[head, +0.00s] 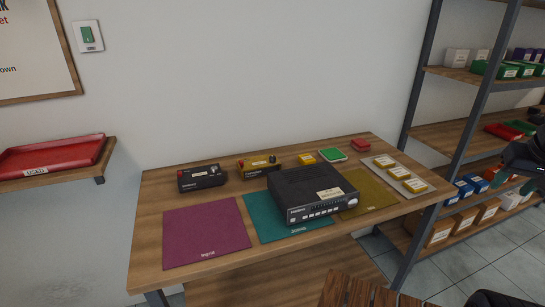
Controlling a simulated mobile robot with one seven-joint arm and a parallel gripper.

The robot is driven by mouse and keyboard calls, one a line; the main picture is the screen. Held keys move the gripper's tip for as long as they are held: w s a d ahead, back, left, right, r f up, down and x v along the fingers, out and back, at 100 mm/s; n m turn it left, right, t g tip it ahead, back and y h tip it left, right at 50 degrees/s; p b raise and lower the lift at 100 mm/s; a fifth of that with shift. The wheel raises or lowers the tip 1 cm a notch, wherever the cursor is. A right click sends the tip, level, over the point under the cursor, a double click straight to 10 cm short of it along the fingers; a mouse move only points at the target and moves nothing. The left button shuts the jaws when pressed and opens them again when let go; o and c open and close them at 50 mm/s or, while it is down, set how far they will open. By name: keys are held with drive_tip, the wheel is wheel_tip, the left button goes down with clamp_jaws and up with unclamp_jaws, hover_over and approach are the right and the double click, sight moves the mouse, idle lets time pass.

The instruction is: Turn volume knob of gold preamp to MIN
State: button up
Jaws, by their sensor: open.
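The gold preamp (258,167) is a small gold box towards the back of the wooden table, left of centre. It has dark knobs on its top, too small to tell which is the volume knob or where it points. My gripper (512,180) is at the right edge, in front of the shelving, partly cut off by the frame. It is open, far to the right of the preamp and touching nothing on the table.
A large black device (290,183) stands in front of the preamp, and a small black box (201,178) to its left. Purple (205,232), teal (262,222) and yellow mats lie in front. Shelving (470,77) stands right; a red tray (50,158) sits on a left wall shelf.

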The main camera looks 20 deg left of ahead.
drive_tip(key=w+a+r+m+g+y, duration=0.1)
drive_tip(key=w+a+r, duration=0.3)
drive_tip(key=w+a, duration=0.6)
drive_tip(key=w+a+r+m+g, duration=0.1)
drive_tip(key=w+a+r, duration=0.2)
drive_tip(key=w+a, duration=0.75)
drive_tip(key=w+a+f+g, duration=0.1)
drive_tip(key=w+a+f, duration=0.15)
drive_tip(key=a, duration=0.65)
drive_tip(key=w+a+f, duration=0.1)
drive_tip(key=w+a, duration=0.3)
drive_tip(key=a, duration=0.5)
drive_tip(key=m+g+h, duration=0.1)
drive_tip(key=m+g, duration=0.1)
hover_over(273, 157)
wheel_tip(273, 157, down, 14)
wheel_tip(273, 157, down, 10)
drive_tip(key=shift+w+a, duration=0.1)
drive_tip(key=shift+a, duration=0.05)
